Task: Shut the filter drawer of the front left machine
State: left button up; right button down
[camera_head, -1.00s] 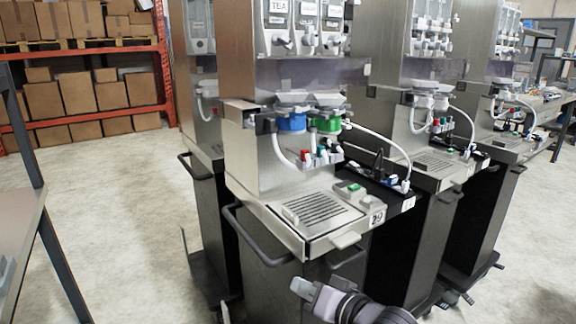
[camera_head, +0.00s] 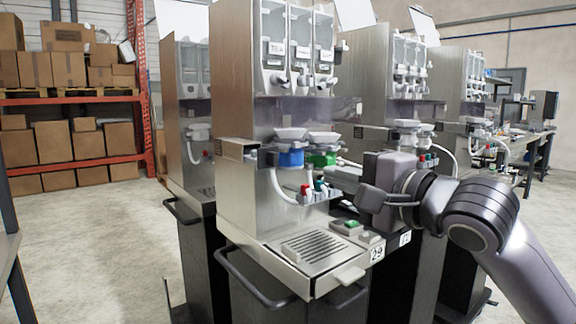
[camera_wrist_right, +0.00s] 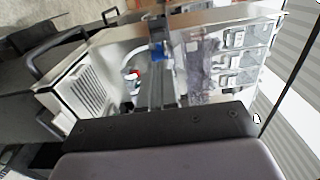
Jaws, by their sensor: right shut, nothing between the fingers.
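The nearest machine (camera_head: 235,90) is a steel dispenser with clear hoppers, labelled 29 at its front corner. A small box-like part (camera_head: 238,149) juts from its left side below the hoppers; I cannot tell for certain if it is the filter drawer. A blue cup part (camera_head: 290,159) and a green cup part (camera_head: 322,158) sit under white funnels. My right gripper (camera_head: 338,178) is shut and empty, pointing left at the machine, just right of the cups and above the drip tray. Its fingers (camera_wrist_right: 155,85) show in the wrist view near the blue part. My left gripper is not in view.
The drip tray (camera_head: 308,250) has a front handle and a green button (camera_head: 347,226) beside it. More machines (camera_head: 405,85) stand behind to the right. A dark rail (camera_head: 250,285) runs around the front. Floor (camera_head: 95,240) at the left is open, before a red rack (camera_head: 75,158).

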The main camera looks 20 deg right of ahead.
aim_at(276, 159)
jog(key=p+x, duration=0.2)
jog(key=x, duration=1.1)
jog(key=shift+w+f, duration=0.1)
jog(key=shift+w, duration=0.1)
